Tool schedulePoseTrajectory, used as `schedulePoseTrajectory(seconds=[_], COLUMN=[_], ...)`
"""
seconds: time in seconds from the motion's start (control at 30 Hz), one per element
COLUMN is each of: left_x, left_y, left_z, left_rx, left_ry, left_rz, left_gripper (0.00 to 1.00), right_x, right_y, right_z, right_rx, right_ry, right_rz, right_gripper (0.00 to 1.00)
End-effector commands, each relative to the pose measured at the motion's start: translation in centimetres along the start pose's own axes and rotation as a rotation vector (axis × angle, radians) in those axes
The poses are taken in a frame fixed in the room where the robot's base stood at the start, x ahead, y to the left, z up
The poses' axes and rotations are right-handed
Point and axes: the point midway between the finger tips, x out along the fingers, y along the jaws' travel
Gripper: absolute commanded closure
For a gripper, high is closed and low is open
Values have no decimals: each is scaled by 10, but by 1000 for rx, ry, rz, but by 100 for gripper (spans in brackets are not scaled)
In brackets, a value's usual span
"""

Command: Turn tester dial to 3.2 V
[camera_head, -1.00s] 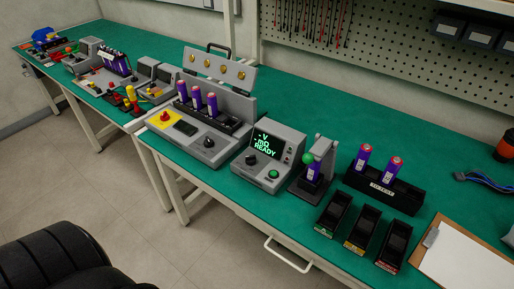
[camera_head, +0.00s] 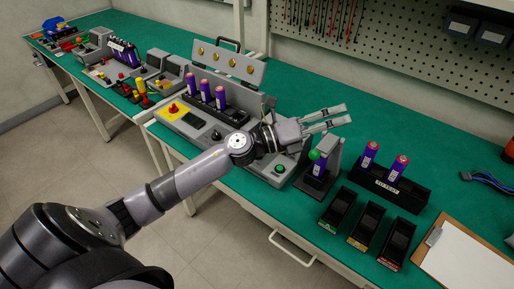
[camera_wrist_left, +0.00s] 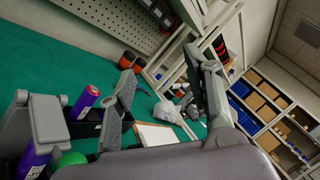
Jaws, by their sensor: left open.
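The grey tester (camera_head: 272,179) stands on the green bench, with a green button (camera_head: 280,169) at its front right. My right gripper is not in view.
A stand with a green ball (camera_head: 314,155) and a purple cell is just right of the tester. A black rack (camera_head: 415,196) holds two cells. Three black bins (camera_head: 371,218) lie in front.

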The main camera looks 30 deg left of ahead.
Motion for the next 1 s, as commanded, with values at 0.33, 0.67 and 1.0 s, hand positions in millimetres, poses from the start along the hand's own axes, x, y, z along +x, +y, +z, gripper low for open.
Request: schedulePoseTrajectory(seconds=[0.33,0.67,1.0], left_x=[-88,-207,-202], left_y=[104,137,170], left_z=[47,127,103], left_rx=[751,823,815], left_ry=[858,1256,1272], left_rz=[298,608,613], left_gripper=[54,54,54], right_x=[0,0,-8], right_y=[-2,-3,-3], right_z=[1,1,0], right_rx=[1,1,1], right_ry=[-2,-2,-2], right_rz=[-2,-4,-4], right_gripper=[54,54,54])
